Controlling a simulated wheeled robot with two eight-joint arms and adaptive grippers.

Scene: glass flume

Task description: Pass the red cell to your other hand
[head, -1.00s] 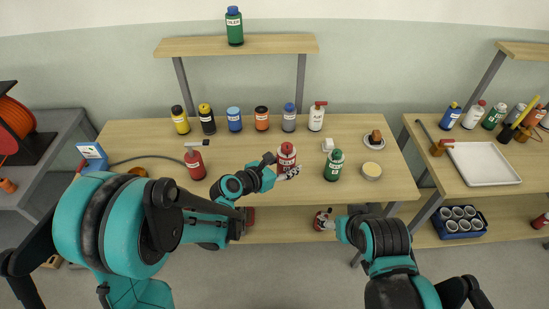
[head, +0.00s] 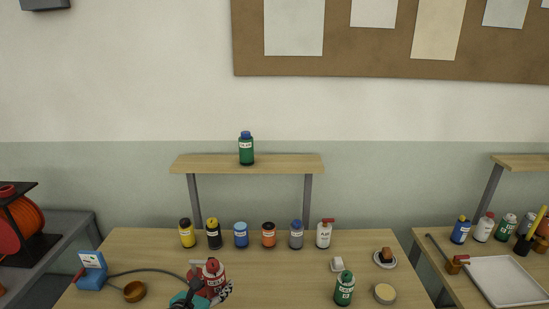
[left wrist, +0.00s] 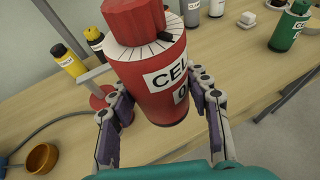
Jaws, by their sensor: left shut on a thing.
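The red cell (head: 209,270) is a red bottle with a red cap and a white label, low in the head view. In the left wrist view the red cell (left wrist: 155,85) stands large between the fingers, slightly tilted in the picture, its label partly readable as "CEL". My left gripper (head: 218,292) is shut around its body; its two fingers (left wrist: 160,115) show on either side of it in the left wrist view. The cell appears held above the table. My right gripper is out of view.
A row of bottles, including a yellow one (head: 187,236), lines the table's back. A green bottle (head: 344,290), a white block (head: 337,265) and a round tin (head: 384,293) are at right. A wooden bowl (head: 134,291) and blue device (head: 91,270) are at left.

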